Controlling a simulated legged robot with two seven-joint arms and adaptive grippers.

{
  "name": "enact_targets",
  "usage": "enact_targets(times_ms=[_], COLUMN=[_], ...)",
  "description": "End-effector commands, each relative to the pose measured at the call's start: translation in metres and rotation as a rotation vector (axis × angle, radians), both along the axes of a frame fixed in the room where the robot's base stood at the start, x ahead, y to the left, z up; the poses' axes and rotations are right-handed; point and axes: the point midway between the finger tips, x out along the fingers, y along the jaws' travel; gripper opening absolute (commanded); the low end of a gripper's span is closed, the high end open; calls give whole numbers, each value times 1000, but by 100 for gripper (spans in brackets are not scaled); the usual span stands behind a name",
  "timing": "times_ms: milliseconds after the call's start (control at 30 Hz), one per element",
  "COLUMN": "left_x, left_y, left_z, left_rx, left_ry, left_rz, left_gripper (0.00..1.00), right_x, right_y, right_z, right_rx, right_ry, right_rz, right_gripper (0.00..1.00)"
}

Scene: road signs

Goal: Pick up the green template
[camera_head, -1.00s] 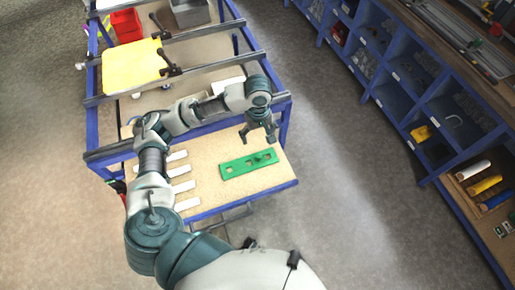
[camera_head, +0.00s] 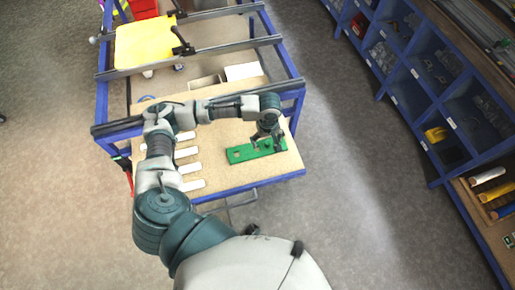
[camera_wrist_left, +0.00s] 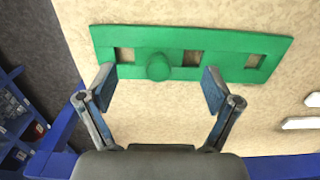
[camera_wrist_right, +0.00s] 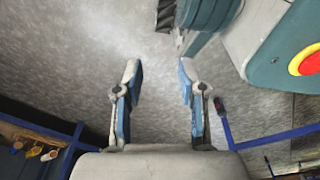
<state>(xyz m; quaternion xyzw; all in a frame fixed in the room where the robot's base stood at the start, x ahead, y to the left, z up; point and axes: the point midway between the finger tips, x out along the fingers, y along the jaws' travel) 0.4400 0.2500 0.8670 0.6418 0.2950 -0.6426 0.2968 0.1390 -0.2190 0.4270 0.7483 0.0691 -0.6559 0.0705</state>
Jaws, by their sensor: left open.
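The green template (camera_head: 243,153) lies flat on the front part of the blue-framed table. It is a long plate with square holes and a round knob. My left gripper (camera_head: 266,142) is over its right part in the head view. In the left wrist view the template (camera_wrist_left: 215,45) lies ahead of my open left gripper (camera_wrist_left: 158,82), whose fingertips are near the template's close edge, on either side of the knob (camera_wrist_left: 158,66).
Several white strips (camera_head: 190,168) lie left of the template. Dark rails (camera_head: 190,57) cross the table behind, with a yellow sheet (camera_head: 143,43) and a red bin (camera_head: 143,8). A blue shelf (camera_head: 425,95) stands at the right, across clear floor.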

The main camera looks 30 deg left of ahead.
Motion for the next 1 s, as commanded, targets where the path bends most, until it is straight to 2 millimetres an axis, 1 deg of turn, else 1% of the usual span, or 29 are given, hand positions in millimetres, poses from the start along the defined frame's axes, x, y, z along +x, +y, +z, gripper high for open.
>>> enact_targets(times_ms=[33, 133, 233, 400, 433, 733, 767, 1000], left_x=[0, 0, 0, 0, 0, 0, 0, -2], left_y=[1, 1, 1, 2, 2, 2, 2, 1], left_z=[-10, -22, -26, -25, -25, -27, -27, -30], left_rx=[1, 2, 0, -1, -1, -1, -2, -1], left_ry=[3, 2, 0, -1, -1, 2, 3, 8], left_rz=[0, 0, 0, 0, 0, 0, 0, -1], left_gripper=[90, 90, 90, 90, 87, 12, 7, 1], right_x=[3, 8, 10, 10, 10, 11, 11, 11], right_y=[0, 1, 2, 2, 2, 2, 2, 2], right_z=[1, 5, 7, 8, 8, 7, 7, 7], right_rx=[1, 1, -1, -2, -2, -2, -2, -1], right_ry=[-2, -5, -5, -5, -5, -4, -4, -3], right_rz=[-1, -2, -2, -2, -2, -1, -1, -1], right_gripper=[40, 40, 40, 40, 40, 40, 40, 40])
